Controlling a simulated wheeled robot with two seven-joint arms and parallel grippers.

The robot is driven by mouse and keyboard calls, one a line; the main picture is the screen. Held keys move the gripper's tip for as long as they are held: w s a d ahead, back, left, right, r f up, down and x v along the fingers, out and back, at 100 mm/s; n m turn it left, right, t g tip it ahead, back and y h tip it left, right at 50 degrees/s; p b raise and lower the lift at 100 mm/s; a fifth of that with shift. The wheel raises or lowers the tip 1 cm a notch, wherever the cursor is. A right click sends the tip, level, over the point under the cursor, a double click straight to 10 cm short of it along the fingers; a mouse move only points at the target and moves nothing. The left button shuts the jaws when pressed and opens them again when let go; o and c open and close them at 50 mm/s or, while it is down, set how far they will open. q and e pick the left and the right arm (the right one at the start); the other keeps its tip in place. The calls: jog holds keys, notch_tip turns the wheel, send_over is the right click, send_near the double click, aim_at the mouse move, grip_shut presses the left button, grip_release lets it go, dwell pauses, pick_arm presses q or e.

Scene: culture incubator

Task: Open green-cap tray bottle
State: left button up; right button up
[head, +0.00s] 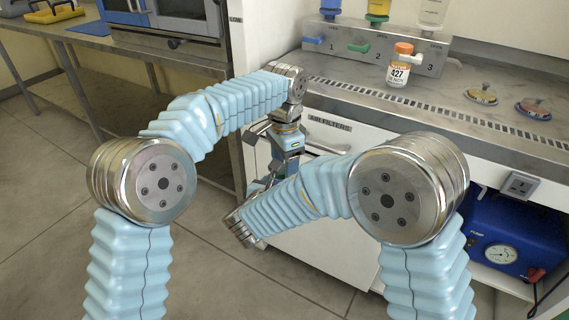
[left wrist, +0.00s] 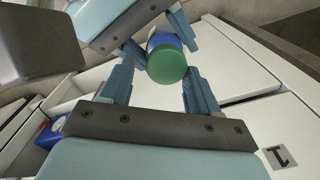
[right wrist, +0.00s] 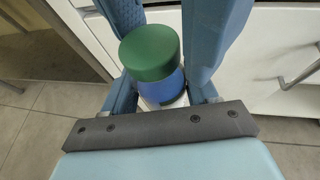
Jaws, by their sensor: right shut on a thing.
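The green-cap bottle (right wrist: 152,75) has a round green cap and a blue band below it. In the right wrist view it stands between the fingers of my right gripper (right wrist: 162,88), which is shut on its body below the cap. It also shows in the left wrist view (left wrist: 167,64), cap toward the camera. My left gripper (left wrist: 160,88) is open, its fingers on either side of the green cap, with a gap visible on the left side. In the head view both grippers meet in front of the white cabinet, and my arms mostly hide the bottle.
An orange-capped bottle labelled 427 (head: 400,66) stands on the grey counter (head: 430,100) near numbered taps (head: 372,48). Two small dishes (head: 481,96) lie to its right. The white drawer cabinet (head: 335,215) is close behind my grippers. A blue pump (head: 515,235) sits under the counter.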

pick_arm(q)
jog(key=c, duration=0.9)
jog(key=shift+c, duration=0.3)
jog(key=shift+r, duration=0.15)
jog(key=shift+r, duration=0.95)
jog(key=shift+r, duration=2)
